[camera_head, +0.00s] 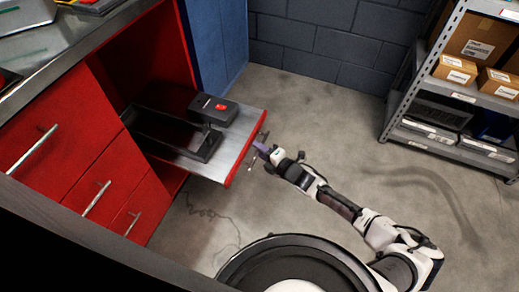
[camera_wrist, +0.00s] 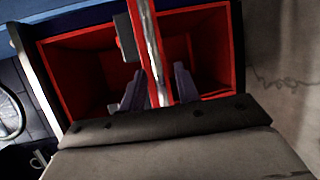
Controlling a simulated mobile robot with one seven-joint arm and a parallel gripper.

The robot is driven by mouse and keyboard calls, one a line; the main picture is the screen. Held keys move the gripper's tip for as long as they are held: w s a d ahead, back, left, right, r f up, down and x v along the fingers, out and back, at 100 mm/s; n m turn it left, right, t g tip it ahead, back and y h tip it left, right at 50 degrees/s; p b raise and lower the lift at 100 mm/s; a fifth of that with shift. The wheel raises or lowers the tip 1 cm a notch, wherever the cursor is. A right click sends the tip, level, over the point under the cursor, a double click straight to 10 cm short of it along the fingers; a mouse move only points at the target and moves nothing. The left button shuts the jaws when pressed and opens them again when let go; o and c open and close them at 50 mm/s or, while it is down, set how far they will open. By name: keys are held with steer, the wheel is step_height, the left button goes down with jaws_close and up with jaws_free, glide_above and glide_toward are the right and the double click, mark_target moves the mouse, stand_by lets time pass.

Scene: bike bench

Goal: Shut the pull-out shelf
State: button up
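The pull-out shelf (camera_head: 190,163) extends from the red cabinet, with a silver top and a red front edge. A dark handle (camera_head: 259,143) shows at its front. My gripper (camera_head: 266,150) is at this front edge, beside the handle. In the wrist view, the shelf's red and silver edge (camera_wrist: 151,45) runs between the two purple fingers of my gripper (camera_wrist: 158,88). The fingers stand apart, one on each side of it. I cannot tell whether they press on it. The handle is not clear in the wrist view.
A black box with a red spot (camera_head: 213,108) and a dark stand (camera_head: 180,135) sit on the shelf. The red cabinet (camera_head: 70,155) has drawers with silver handles. A grey rack (camera_head: 440,135) with boxes stands at right. The floor between is clear.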

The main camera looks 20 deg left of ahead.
steer(key=shift+w+a, duration=0.15)
steer(key=shift+a, duration=0.1)
jaws_close()
stand_by(0.3)
